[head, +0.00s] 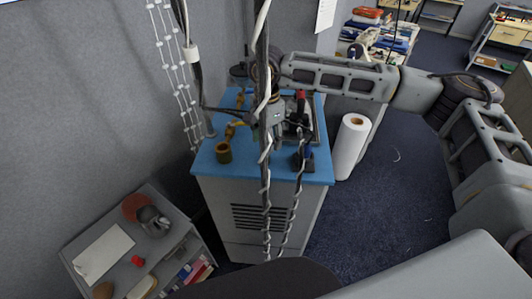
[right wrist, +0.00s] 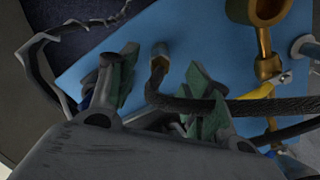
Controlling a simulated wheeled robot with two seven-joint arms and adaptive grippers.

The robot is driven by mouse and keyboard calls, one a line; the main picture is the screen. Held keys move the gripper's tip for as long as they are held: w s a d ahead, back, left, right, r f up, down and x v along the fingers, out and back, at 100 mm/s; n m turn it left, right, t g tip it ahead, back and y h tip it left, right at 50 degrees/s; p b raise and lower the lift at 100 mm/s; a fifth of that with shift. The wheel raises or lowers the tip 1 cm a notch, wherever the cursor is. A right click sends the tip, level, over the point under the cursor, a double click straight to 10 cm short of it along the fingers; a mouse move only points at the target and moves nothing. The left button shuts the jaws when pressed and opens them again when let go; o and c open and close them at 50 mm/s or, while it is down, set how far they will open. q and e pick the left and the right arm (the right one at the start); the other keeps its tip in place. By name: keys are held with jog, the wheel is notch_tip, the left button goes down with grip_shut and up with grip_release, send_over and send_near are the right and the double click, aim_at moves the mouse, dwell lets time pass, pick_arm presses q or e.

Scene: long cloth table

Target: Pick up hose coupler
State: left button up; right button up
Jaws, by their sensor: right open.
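A small brass-coloured end fitting (right wrist: 158,54), which looks like the hose coupler, sits on a dark braided hose (right wrist: 205,105) over the blue top in the right wrist view. My right gripper (right wrist: 160,70) is open, with its green-padded fingers on either side of the fitting; I see no clear contact. In the head view my right gripper (head: 268,122) is above the blue-topped cabinet (head: 215,170), partly behind hanging cables. The coupler is not distinguishable there. My left gripper is not in view.
A brass and yellow valve-like fitting (head: 224,152) stands on the cabinet's left side. A dark blue object (head: 303,158) is near its front right. A white roll (head: 350,147) stands right of the cabinet. Wrapped cables (head: 264,190) hang in front. A grey side table (head: 125,255) is at lower left.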

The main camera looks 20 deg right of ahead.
jog(key=shift+f+p, duration=0.6)
jog(key=shift+f, duration=1.65)
grip_shut()
